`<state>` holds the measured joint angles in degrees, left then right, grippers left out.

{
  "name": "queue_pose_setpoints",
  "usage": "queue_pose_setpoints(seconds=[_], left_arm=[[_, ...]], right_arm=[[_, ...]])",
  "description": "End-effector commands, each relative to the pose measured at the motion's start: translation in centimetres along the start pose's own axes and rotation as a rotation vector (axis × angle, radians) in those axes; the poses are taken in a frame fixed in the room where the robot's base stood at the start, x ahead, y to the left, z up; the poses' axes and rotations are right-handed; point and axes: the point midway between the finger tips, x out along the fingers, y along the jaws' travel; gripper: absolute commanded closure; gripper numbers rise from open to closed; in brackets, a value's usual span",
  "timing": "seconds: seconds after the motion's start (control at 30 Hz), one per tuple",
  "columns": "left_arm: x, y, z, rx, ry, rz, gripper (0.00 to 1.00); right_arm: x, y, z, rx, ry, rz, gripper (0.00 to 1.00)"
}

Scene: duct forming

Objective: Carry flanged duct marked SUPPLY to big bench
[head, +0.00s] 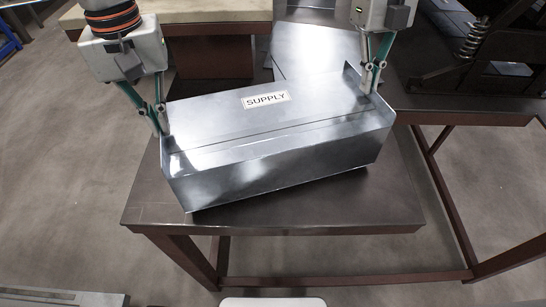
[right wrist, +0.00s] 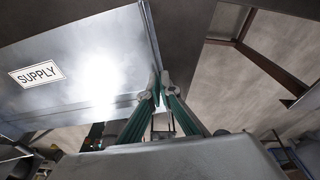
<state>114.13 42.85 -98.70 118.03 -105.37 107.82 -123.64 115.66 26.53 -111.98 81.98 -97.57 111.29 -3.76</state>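The flanged duct (head: 262,139) is a shiny sheet-metal box with a white SUPPLY label; it also shows in the right wrist view (right wrist: 92,75). It is over a dark steel table (head: 385,205), set at a slant to its edges; I cannot tell whether it rests there or hangs just above. My left gripper (head: 160,124) is closed on the upturned flange at the duct's left end. My right gripper (head: 371,82) is closed on the flange at the right end, and its fingertips meet at that edge in the right wrist view (right wrist: 163,88). Which surface is the big bench is unclear.
A bench with a pale top (head: 215,11) stands at the back left. Another sheet-metal piece (head: 315,48) lies behind the duct. A dark machine with a coil spring (head: 474,38) stands at the back right. Open grey floor (head: 65,190) lies to the left.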

Motion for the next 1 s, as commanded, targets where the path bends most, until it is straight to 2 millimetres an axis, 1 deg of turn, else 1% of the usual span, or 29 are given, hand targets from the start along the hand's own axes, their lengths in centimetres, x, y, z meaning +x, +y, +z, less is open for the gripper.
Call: queue_pose_setpoints(seconds=[0.03, 0.17, 0.27, 0.57, 0.67, 0.77, 0.83, 1.0], left_arm=[[0.5, 0.1, -0.1, 0.002, -0.001, 0.003, 1.00], [1.3, 0.2, -0.2, 0.002, -0.008, 0.000, 1.00], [1.1, 0.1, -0.1, 0.002, -0.007, 0.000, 0.79], [1.1, 0.1, -0.1, 0.001, -0.008, -0.002, 0.79], [0.8, 0.1, -0.1, 0.000, -0.008, -0.002, 0.79], [-0.1, 0.1, -0.2, 0.000, -0.006, -0.002, 0.79], [-1.3, 0.1, -0.2, 0.000, -0.004, 0.000, 0.79], [-4.8, 0.1, -0.2, -0.001, -0.002, 0.001, 0.79]], right_arm=[[0.5, 0.2, 0.1, -0.003, 0.005, 0.004, 1.00], [1.5, 0.2, 0.3, -0.003, 0.012, 0.007, 1.00], [1.3, 0.1, 0.2, -0.003, 0.010, 0.005, 0.79], [1.2, 0.0, 0.3, -0.001, 0.009, 0.003, 0.79], [1.2, 0.0, 0.3, -0.001, 0.009, 0.003, 0.79], [1.3, 0.0, 0.3, -0.001, 0.009, 0.003, 0.79], [1.2, 0.0, 0.3, -0.001, 0.009, 0.003, 0.79], [1.3, 0.0, 0.3, 0.000, 0.009, 0.003, 0.79]])
